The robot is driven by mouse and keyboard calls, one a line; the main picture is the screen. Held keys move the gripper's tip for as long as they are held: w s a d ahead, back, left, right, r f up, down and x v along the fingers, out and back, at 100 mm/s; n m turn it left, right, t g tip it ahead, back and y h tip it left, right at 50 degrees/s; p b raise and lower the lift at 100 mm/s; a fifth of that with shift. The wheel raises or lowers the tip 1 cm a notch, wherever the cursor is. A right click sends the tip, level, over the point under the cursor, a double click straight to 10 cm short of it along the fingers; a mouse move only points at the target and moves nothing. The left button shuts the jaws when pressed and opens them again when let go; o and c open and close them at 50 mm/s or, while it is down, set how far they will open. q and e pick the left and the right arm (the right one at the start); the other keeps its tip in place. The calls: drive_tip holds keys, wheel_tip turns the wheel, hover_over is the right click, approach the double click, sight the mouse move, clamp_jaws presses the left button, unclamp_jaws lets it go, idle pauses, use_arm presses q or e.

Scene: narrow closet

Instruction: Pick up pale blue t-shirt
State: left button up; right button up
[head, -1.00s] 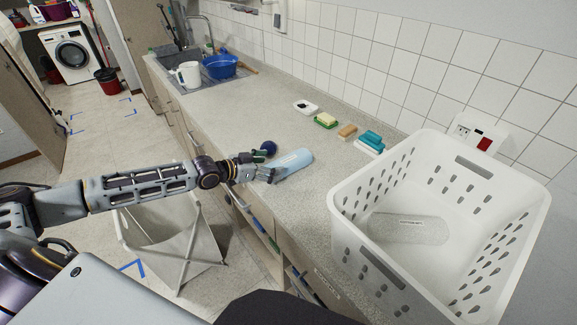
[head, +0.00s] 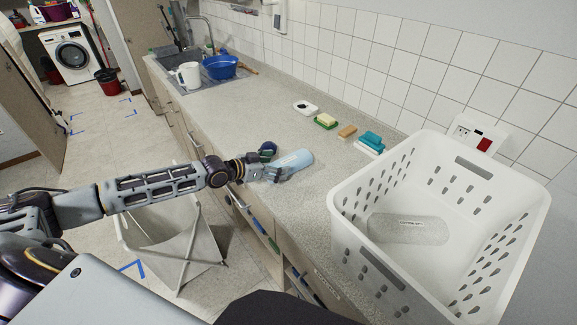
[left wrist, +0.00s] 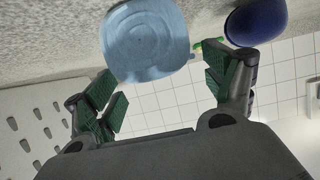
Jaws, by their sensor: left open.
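The pale blue t-shirt (head: 294,159) is a tight roll lying on the countertop near its front edge. In the left wrist view its spiral end (left wrist: 147,38) faces me. My left gripper (head: 277,167) is at the near-left end of the roll. Its green-padded fingers are spread apart and empty in the left wrist view (left wrist: 163,88), with the roll just beyond and between them. I cannot tell whether a finger touches it. The gripper hides part of the roll's near end in the head view. My right gripper is not in view.
A dark blue rounded item (left wrist: 256,22) lies close beside the roll. A white perforated basket (head: 372,190) stands to the right on the counter. Soap and sponges (head: 370,143) lie along the wall. A fabric hamper (head: 175,250) stands on the floor. Counter behind the roll is clear.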

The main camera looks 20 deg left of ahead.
sight(280, 163)
use_arm(q)
drive_tip(key=shift+x, duration=2)
drive_tip(key=shift+w, duration=0.1)
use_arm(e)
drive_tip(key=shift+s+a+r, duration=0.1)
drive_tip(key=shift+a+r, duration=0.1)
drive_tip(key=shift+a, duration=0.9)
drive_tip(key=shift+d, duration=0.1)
